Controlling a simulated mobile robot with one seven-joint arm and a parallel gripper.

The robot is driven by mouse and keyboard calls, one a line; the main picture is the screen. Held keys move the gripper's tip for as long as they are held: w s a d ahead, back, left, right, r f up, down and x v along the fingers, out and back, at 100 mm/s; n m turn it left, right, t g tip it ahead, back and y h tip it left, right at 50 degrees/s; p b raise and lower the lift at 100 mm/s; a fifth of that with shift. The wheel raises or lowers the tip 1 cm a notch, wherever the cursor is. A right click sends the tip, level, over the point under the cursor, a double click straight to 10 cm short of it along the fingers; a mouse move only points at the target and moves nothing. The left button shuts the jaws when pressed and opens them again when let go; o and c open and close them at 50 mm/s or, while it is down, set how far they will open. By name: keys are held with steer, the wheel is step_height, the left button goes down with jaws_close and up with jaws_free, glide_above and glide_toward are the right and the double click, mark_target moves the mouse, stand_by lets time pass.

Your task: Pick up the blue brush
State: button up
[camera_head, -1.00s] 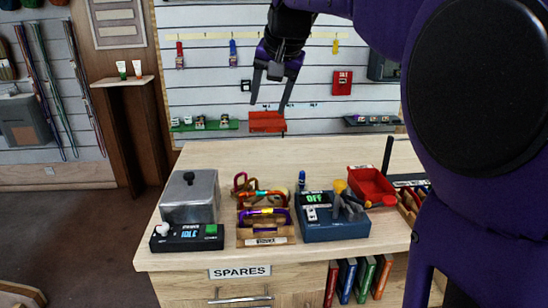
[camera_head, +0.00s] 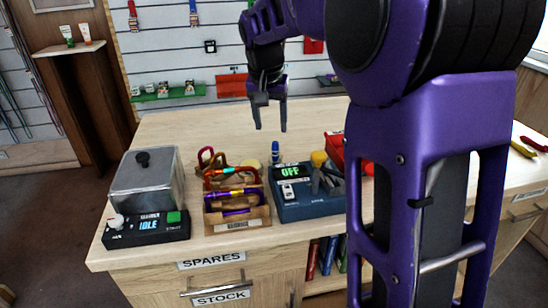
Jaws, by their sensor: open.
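A small upright blue item (camera_head: 275,152) stands on the counter behind the blue-grey device; it is too small to tell whether it is a brush. Another slim blue item (camera_head: 193,13) hangs on the slatted wall at the top of the view, partly cut off, and may also be a brush. My gripper (camera_head: 270,128) is open and empty, fingers pointing down. In the picture its fingertips are just above the standing blue item, apart from it, and below and right of the hanging one.
On the counter (camera_head: 190,137) are a metal box (camera_head: 146,182) on an "IDLE" unit, a wooden tray (camera_head: 238,223) of carabiners, a device reading "OFF" (camera_head: 310,205) with tools, and a red bin (camera_head: 335,148). The counter's back left is clear.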

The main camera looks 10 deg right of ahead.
mark_target(275, 143)
steer(key=x, duration=0.2)
steer(key=b+x, duration=0.1)
steer(key=x, duration=0.4)
steer(key=shift+s+d+f, duration=0.25)
steer(key=shift+d+f, duration=0.1)
steer(key=shift+d, duration=0.05)
steer(key=shift+w+f, duration=0.2)
steer(key=shift+f, duration=0.15)
jaws_close()
